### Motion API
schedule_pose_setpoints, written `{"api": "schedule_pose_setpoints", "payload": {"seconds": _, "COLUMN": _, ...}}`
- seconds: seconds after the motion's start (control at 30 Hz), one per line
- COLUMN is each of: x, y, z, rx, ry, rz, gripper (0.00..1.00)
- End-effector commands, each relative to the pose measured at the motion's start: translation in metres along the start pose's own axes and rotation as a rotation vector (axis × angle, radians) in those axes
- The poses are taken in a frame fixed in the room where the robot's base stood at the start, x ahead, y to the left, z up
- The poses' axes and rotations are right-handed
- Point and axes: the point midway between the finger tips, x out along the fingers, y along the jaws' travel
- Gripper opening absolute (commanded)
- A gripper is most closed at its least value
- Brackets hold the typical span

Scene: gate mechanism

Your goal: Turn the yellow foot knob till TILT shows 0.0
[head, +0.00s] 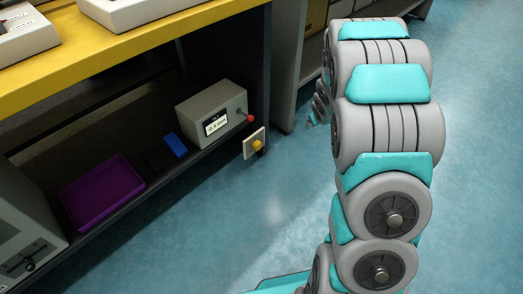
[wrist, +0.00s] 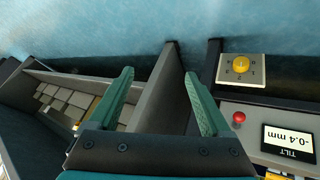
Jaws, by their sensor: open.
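The yellow foot knob (wrist: 242,64) sits on a cream plate with dial marks, at the upper right of the wrist view. In the head view the yellow knob (head: 257,144) is at the front of the lower shelf, by the bench leg. The TILT display (wrist: 289,141) appears upside down in the wrist view and reads -0.4 mm. It belongs to a grey box (head: 212,113) on the shelf. My gripper (wrist: 158,78) is open and empty, its green fingers wide apart, left of the knob and not touching it. My arm largely hides it in the head view.
A red ball-shaped knob (wrist: 239,117) sits beside the display. On the shelf are a purple tray (head: 102,191) and a blue item (head: 175,145). A grey upright panel (wrist: 162,85) shows between my fingers. The blue floor right of the bench is clear.

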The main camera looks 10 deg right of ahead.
Motion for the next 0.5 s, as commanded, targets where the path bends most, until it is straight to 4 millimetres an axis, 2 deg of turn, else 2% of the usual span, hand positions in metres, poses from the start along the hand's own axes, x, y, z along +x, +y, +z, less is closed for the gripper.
{"api": "schedule_pose_setpoints", "payload": {"seconds": 0.03, "x": 0.023, "y": -0.003, "z": 0.003, "rx": -0.010, "ry": 0.028, "rz": -0.019, "gripper": 0.82}}
{"api": "schedule_pose_setpoints", "payload": {"seconds": 0.2, "x": 0.083, "y": -0.020, "z": -0.002, "rx": -0.043, "ry": 0.165, "rz": -0.090, "gripper": 0.82}}
{"api": "schedule_pose_setpoints", "payload": {"seconds": 0.4, "x": 0.140, "y": -0.055, "z": 0.005, "rx": -0.047, "ry": 0.335, "rz": -0.205, "gripper": 0.82}}
{"api": "schedule_pose_setpoints", "payload": {"seconds": 0.5, "x": 0.160, "y": -0.077, "z": 0.009, "rx": -0.033, "ry": 0.429, "rz": -0.270, "gripper": 0.82}}
